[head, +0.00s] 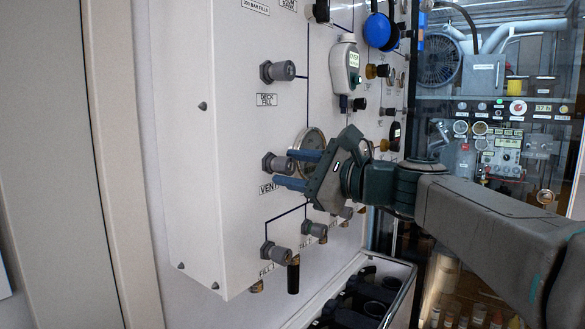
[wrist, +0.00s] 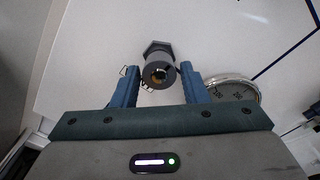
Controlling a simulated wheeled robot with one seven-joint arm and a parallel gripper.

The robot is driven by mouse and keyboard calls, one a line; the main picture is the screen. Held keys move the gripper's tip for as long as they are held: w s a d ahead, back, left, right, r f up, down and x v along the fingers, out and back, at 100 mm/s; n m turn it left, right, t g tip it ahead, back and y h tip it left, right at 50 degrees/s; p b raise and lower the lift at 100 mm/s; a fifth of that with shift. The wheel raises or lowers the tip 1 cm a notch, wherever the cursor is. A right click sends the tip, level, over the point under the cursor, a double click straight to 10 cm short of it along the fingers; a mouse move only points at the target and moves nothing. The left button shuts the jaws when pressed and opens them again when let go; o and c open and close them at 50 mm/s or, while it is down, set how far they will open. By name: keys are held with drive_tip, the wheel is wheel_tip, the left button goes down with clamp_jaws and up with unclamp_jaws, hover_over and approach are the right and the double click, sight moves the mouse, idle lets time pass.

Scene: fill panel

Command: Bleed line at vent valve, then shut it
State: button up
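The vent valve is a dark grey knob with a hexagonal collar (head: 276,164) on the white panel, above the label VENT (head: 268,188). It also shows in the wrist view (wrist: 159,70), with an orange-brown spot in its end face. My gripper (head: 298,169) is open in front of the knob, its blue fingers pointing at the panel. In the wrist view my gripper (wrist: 159,88) has one finger on each side of the knob, with gaps visible. A round gauge (head: 309,145) lies partly behind my gripper; it also shows in the wrist view (wrist: 234,91).
The DECK FILL knob (head: 278,71) sits above the vent knob. Several fill knobs (head: 275,253) line the panel's lower edge. A rack of dark cylinders (head: 368,295) stands below at right. A glass-fronted cabinet (head: 500,125) stands behind my arm.

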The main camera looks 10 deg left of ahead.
drive_tip(key=shift+o, duration=0.6)
drive_tip(key=shift+d, duration=0.1)
drive_tip(key=v, duration=1.3)
drive_tip(key=shift+s+d, duration=0.15)
drive_tip(key=shift+d, duration=0.15)
drive_tip(key=s+d+f+n+g+h+p, duration=0.1)
drive_tip(key=s+d+f+n+h+p, duration=0.1)
drive_tip(key=s+f+n+h+p, duration=0.25)
drive_tip(key=s+d+f+n+g+h+p, duration=0.1)
drive_tip(key=d+f+g+h+p, duration=0.1)
drive_tip(key=f+h+p, duration=0.45)
drive_tip(key=s+d+f+n+g+h+p, duration=0.1)
drive_tip(key=s+d+f+n+h+p, duration=0.4)
drive_tip(key=s+d+f+n, duration=0.3)
drive_tip(key=shift+d+f+h+p, duration=0.3)
drive_tip(key=shift+d+p, duration=0.35)
drive_tip(key=shift+d, duration=1.15)
drive_tip(key=shift+r, duration=0.1)
drive_tip(key=shift+c, duration=0.3)
